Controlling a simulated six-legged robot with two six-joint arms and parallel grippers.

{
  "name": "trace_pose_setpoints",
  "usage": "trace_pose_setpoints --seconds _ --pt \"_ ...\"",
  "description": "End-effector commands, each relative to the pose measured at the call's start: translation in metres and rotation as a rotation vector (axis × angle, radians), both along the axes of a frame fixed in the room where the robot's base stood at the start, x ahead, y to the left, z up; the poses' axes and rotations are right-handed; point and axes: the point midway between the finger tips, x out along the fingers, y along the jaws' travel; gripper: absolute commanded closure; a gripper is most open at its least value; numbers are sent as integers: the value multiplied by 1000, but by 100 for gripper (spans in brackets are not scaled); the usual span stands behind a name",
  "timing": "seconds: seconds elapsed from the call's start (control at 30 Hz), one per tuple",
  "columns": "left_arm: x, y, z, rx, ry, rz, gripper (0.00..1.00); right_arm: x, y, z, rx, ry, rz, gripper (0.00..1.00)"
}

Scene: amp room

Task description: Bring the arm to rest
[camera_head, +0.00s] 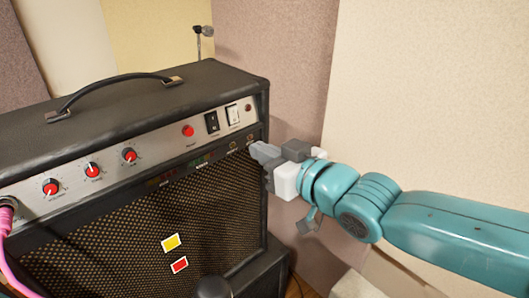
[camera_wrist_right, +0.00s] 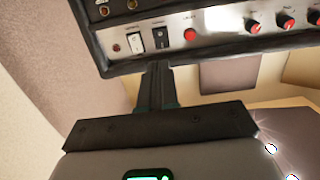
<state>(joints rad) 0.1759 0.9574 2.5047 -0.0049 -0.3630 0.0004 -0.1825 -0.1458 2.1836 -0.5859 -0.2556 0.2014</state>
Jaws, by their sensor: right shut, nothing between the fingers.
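My right arm comes in from the right in the head view, teal with a grey and white wrist. Its gripper (camera_head: 262,153) is at the right end of the amp's front, close to the lower edge of the control panel. In the right wrist view the gripper's fingers (camera_wrist_right: 158,80) are together, with nothing between them. They point toward the panel below the switches. Whether the fingertips touch the amp, I cannot tell. My left gripper is not in view.
The black amp (camera_head: 140,105) has a handle on top, red knobs (camera_head: 92,170), a red button (camera_head: 188,130) and two rocker switches (camera_head: 222,118). A pink cable (camera_head: 8,235) plugs in at the left. Padded wall panels (camera_head: 275,60) stand behind.

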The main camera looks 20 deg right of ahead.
Motion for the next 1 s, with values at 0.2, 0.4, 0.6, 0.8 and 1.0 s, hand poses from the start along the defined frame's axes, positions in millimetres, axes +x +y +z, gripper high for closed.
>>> trace_pose_setpoints --seconds 0.2,0.4,0.6,0.8,1.0 --pt "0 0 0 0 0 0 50 -1 -1 0 -1 0 0 100" --pt "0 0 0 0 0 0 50 0 -4 -3 -1 6 -8 100" --pt "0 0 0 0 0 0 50 28 -5 -99 -25 215 -17 100" --pt "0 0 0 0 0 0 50 16 2 -268 16 606 -37 100" --pt "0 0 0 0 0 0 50 -60 14 -417 87 1011 -82 100"
